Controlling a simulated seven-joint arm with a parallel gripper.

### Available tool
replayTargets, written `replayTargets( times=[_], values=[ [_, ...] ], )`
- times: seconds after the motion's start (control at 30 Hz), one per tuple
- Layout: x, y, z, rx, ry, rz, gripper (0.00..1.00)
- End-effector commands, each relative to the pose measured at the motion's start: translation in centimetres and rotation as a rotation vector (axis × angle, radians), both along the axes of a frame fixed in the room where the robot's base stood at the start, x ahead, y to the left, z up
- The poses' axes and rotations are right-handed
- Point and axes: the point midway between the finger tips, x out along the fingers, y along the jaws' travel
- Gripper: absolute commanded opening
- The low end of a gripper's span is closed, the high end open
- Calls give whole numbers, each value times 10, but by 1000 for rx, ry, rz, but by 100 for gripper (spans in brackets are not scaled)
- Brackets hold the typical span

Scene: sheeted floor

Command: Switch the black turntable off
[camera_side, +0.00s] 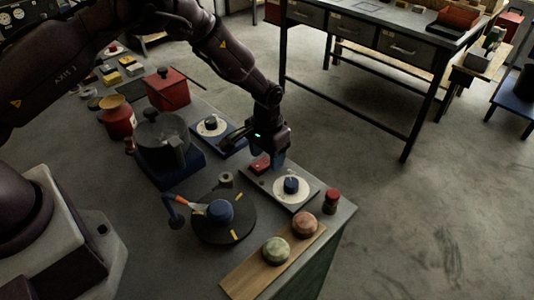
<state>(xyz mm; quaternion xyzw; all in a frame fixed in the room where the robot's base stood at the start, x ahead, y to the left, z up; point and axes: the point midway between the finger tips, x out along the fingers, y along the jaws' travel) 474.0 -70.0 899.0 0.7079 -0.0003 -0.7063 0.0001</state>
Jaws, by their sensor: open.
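The black turntable (238,231) is a round dark disc with yellow marks, near the front of the grey bench. A blue cylinder (220,211) stands on it. A lever with an orange and white part (186,203) and a dark blue end reaches in at its left edge. My gripper (275,160) is open, with nothing visible between its fingers. It is up and to the right of the black turntable, apart from it, close to a small red block (260,163). The gripper partly hides the area behind it. I cannot tell which part is the turntable's switch.
A white dial (303,199) with a blue knob lies right of the turntable, beside a red-topped cylinder (331,200). A wooden board (245,281) holds two round pieces. A dark pot (162,140), red box (168,89) and second white dial (212,126) stand behind.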

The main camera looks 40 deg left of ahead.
Motion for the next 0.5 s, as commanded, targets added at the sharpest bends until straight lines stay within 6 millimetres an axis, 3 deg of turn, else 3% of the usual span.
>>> replayTargets(
  times=[0.07, 0.2, 0.3, 0.5],
  values=[
    [0, 0, 0, 0, 0, 0, 57],
    [0, 0, 0, 0, 0, 0, 25],
    [0, 0, 0, 0, 1, 0, 8],
    [-2, 0, 1, 1, -32, 0, 8]
  ],
)
